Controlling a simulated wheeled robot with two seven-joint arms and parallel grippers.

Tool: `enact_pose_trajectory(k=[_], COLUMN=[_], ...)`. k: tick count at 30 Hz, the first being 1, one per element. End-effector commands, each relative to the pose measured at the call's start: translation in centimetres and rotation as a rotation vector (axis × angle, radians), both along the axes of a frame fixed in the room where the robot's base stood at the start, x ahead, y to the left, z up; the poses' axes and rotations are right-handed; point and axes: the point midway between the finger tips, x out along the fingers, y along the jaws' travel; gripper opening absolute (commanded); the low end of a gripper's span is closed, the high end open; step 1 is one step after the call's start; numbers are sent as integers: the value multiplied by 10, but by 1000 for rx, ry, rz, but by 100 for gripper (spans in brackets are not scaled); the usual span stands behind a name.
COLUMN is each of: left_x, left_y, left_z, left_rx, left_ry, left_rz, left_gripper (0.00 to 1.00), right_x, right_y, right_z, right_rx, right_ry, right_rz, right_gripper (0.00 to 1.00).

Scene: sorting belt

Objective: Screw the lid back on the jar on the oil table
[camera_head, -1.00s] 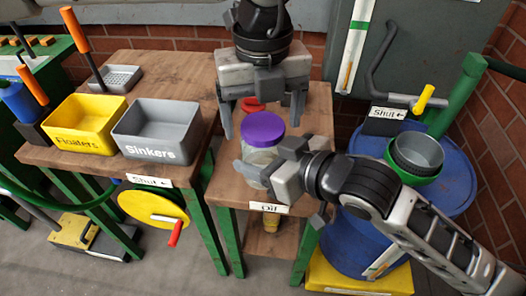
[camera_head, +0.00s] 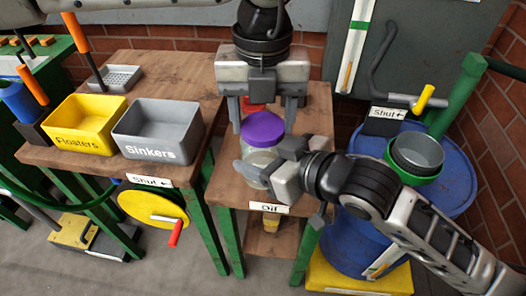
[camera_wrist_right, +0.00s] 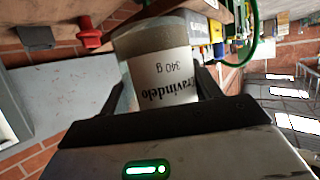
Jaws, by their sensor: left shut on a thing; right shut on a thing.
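The clear glass jar (camera_head: 258,157) stands on the oil table (camera_head: 232,196), with the purple lid (camera_head: 263,128) on its top. I cannot tell how tightly the lid is threaded. My left gripper (camera_head: 262,118) comes from above, its fingers pointing down and shut on either side of the lid. My right gripper (camera_head: 264,166) comes in from the right and is shut on the jar's body. In the right wrist view, the jar (camera_wrist_right: 163,75) appears upside down between the fingers, its white label reading "340 g". The lid does not show there.
A red object (camera_head: 252,105) is on the table behind the jar. Left are the yellow Floaters bin (camera_head: 85,141) and grey Sinkers bin (camera_head: 158,148). A blue barrel (camera_head: 455,165) with a green-rimmed funnel (camera_head: 415,156) stands right. The table's front edge has an "Oil" sign (camera_head: 269,207).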

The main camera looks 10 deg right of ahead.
Motion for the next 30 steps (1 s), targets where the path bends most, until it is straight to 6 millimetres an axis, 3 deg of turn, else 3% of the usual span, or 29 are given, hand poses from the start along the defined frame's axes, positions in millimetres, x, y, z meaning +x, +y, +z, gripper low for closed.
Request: enact_pose_trajectory(k=[8,9,11,12,22,30], left_x=[0,0,0,0,0,1], left_y=[0,0,0,0,0,0], left_z=[0,0,0,0,4,37], left_rx=[1,1,1,1,0,-1], left_ry=[-1,-1,-1,-1,-1,-2], left_rz=[-37,-37,-36,-36,-34,-33], left_gripper=[32,62,79,81,81,81], right_x=[0,0,0,0,0,0], right_y=[0,0,0,0,0,0], right_z=[1,1,1,1,1,1], right_rx=[1,1,1,1,1,1], right_ry=[-2,-2,-2,-2,-2,-2], right_rz=[0,0,0,0,0,0], right_gripper=[0,0,0,0,0,0])
